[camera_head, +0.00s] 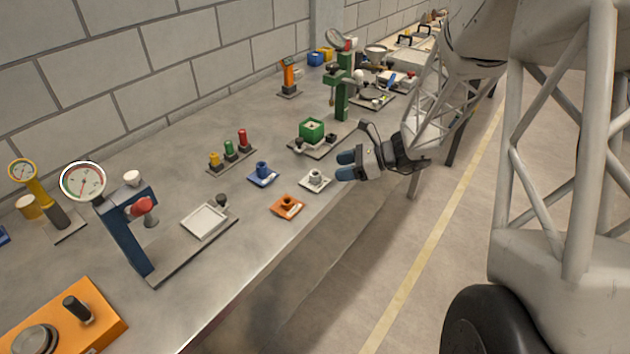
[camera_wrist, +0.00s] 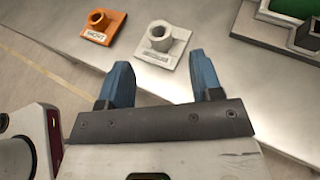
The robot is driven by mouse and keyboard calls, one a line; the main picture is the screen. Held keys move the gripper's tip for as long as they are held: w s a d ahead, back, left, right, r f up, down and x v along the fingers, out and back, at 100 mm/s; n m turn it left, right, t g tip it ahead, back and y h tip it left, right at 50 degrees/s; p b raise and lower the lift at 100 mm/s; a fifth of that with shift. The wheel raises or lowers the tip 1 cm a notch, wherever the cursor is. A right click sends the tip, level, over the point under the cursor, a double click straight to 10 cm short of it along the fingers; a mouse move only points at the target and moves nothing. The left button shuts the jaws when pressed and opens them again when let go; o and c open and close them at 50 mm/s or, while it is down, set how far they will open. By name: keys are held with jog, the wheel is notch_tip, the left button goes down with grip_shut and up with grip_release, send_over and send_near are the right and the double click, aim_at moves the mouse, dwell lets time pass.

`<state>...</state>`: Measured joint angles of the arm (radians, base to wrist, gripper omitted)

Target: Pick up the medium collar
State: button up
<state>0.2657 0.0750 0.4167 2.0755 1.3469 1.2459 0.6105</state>
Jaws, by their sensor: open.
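Three collars with square bases sit on the metal bench. The white collar (camera_head: 315,180) has a short round tube and a label too small to read surely; it also shows in the wrist view (camera_wrist: 160,45), beyond and between my fingertips. The orange collar (camera_head: 287,206) is beside it, and its label seems to read "SHORT" in the wrist view (camera_wrist: 104,27). The blue collar (camera_head: 262,174) stands farther back, with a taller tube. Which one is medium is not certain by label; white seems likeliest. My gripper (camera_head: 343,166) is open and empty, just right of the white collar; its blue fingers also show in the wrist view (camera_wrist: 160,70).
A green box on a grey fixture (camera_head: 312,131) stands behind my gripper. A rack of coloured pegs (camera_head: 230,150) stands at the back, and a blue press with a gauge (camera_head: 128,228) at left. The bench's front edge is close to the collars.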

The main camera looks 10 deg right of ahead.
aim_at(311, 175)
jog(key=shift+x, duration=1.25)
jog(key=shift+a, duration=0.15)
jog(key=shift+x, duration=2.45)
jog(key=shift+f, duration=0.1)
jog(key=c, duration=1)
jog(key=shift+r, duration=1.75)
jog(key=s+d+r, duration=0.1)
jog(key=s, duration=1.5)
jog(key=shift+d+r, duration=0.25)
jog(key=shift+d, duration=0.1)
